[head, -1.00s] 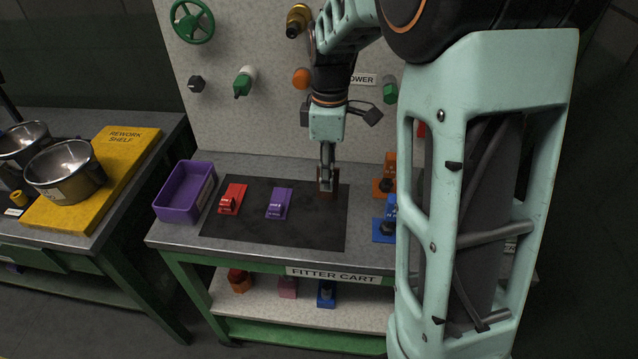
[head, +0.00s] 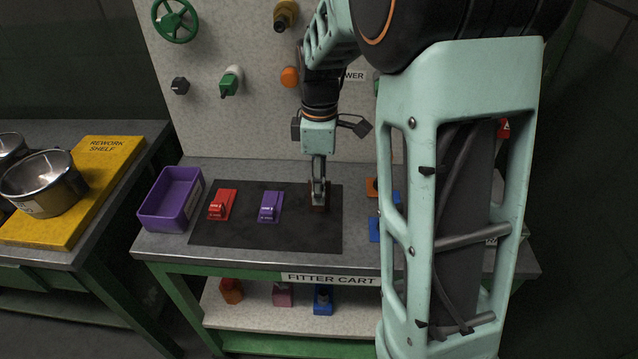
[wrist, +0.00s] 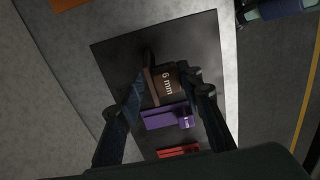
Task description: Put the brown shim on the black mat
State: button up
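The brown shim (wrist: 166,85), marked "6 mm", sits between the fingers of my gripper (wrist: 168,80) in the wrist view. The fingers are closed against its two sides. In the head view the shim (head: 318,207) shows below my gripper (head: 318,192), partly covered by the fingers. It is over the right part of the black mat (head: 225,238), upright and at or very near its surface; I cannot tell whether it touches. The mat also shows in the wrist view (wrist: 115,57).
A purple shim (head: 269,207) and a red shim (head: 222,205) lie on the mat, left of my gripper. A purple bin (head: 170,200) stands left of the mat. Orange and blue pieces stand right of it, partly hidden by my arm.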

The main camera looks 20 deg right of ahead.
jog(key=shift+o, duration=0.7)
jog(key=shift+r, duration=0.1)
jog(key=shift+r, duration=0.25)
notch_tip(320, 180, up, 12)
jog(key=p, duration=0.1)
jog(key=shift+f, duration=0.15)
jog(key=shift+w, duration=0.1)
